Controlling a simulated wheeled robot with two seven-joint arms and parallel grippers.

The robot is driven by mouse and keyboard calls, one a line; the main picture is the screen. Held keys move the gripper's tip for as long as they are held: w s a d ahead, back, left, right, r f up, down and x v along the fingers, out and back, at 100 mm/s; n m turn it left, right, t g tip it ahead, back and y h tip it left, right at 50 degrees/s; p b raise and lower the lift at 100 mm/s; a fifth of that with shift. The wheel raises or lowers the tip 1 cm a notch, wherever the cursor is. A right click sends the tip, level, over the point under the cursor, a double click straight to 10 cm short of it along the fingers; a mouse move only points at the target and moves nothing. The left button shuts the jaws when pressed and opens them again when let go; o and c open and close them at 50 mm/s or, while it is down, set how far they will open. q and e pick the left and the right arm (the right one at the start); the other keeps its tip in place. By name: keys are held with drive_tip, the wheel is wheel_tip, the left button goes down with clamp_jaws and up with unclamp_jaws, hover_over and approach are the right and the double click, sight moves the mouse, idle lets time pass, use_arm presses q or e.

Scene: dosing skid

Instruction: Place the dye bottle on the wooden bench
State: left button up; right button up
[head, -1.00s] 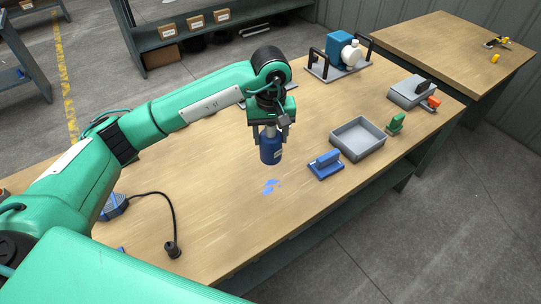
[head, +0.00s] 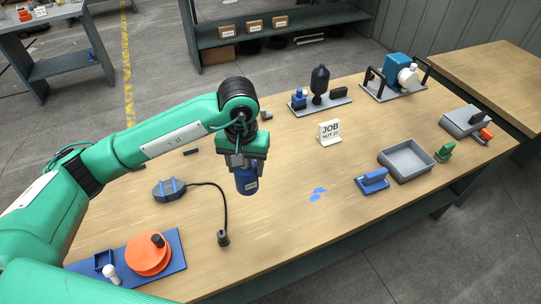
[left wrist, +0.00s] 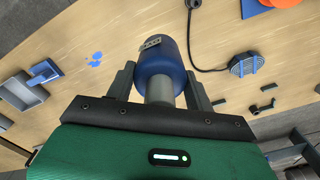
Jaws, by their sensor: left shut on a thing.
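The dye bottle (head: 247,181) is dark blue with a small pale label and a grey neck. My left gripper (head: 243,161) is shut on it by the neck, and the bottle hangs upright below the fingers. The wooden bench (head: 285,243) lies beneath it; I cannot tell how large the gap under the bottle is. In the left wrist view the bottle (left wrist: 163,55) sits between the two fingers (left wrist: 160,88), with bench top (left wrist: 110,25) behind it. My right gripper is in neither view.
Blue spill marks (head: 317,194) lie right of the bottle. A black cable with a plug (head: 223,238) runs close by from a blue device (head: 170,190). A grey tray (head: 407,161), blue-handled tool (head: 372,181) and job sign (head: 329,132) stand further right. The front middle is clear.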

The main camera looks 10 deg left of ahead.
use_arm(q)
wheel_tip(320, 180, down, 20)
drive_tip(key=p, duration=0.5)
drive_tip(key=shift+s+r, duration=0.1)
drive_tip(key=shift+a, duration=0.1)
drive_tip(key=shift+f, duration=0.25)
drive_tip(key=o, duration=1.2)
drive_tip(key=shift+c, duration=0.2)
